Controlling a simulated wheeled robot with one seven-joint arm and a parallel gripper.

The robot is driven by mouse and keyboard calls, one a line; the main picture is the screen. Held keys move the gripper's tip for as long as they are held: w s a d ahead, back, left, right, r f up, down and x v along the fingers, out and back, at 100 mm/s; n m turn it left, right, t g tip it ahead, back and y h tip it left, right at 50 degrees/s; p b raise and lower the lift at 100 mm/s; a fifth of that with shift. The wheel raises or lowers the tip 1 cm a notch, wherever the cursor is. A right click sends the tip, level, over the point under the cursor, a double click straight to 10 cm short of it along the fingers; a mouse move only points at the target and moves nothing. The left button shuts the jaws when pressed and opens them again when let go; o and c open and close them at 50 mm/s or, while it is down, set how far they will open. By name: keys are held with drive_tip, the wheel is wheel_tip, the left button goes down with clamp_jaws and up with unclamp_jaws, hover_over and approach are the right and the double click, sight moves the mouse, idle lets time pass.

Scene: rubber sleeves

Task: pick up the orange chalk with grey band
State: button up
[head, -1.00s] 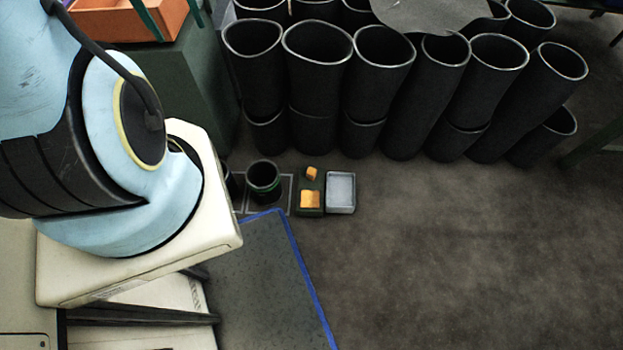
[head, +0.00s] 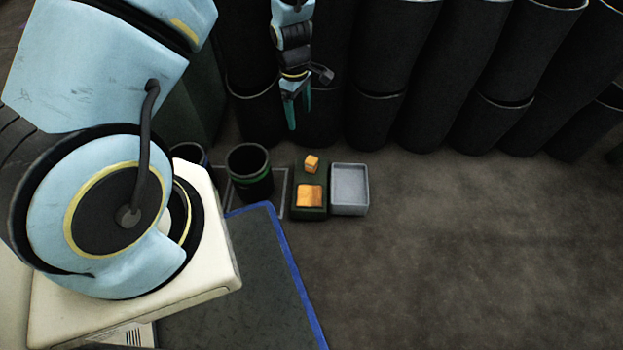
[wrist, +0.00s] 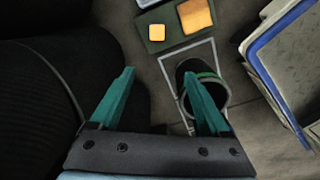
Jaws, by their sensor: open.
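I cannot make out an orange chalk with a grey band in either view. The orange things I see are a small block (head: 311,163) and a larger square block (head: 309,195) on a dark green base; no grey band shows on them. They also show at the top of the wrist view as the small block (wrist: 157,33) and the larger block (wrist: 195,15). My gripper (head: 298,119) hangs in front of the black tubes, beyond these blocks. In the wrist view its two green fingers (wrist: 159,73) are spread apart with nothing between them.
A black cup with a green band (head: 250,175) stands left of the blocks, partly behind my right finger in the wrist view. A grey tray (head: 350,188) lies right of them. Tall black tubes (head: 440,100) line the back. The floor at right is clear.

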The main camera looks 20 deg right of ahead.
drive_tip(key=n+b, duration=0.1)
drive_tip(key=b, duration=0.3)
hover_over(311, 160)
wheel_tip(311, 160, down, 11)
drive_tip(key=shift+d+f, duration=0.1)
wheel_tip(311, 160, down, 6)
drive_tip(key=shift+r+b, duration=0.15)
drive_tip(key=shift+b, duration=0.95)
wheel_tip(311, 160, down, 5)
drive_tip(key=b, duration=0.3)
clamp_jaws()
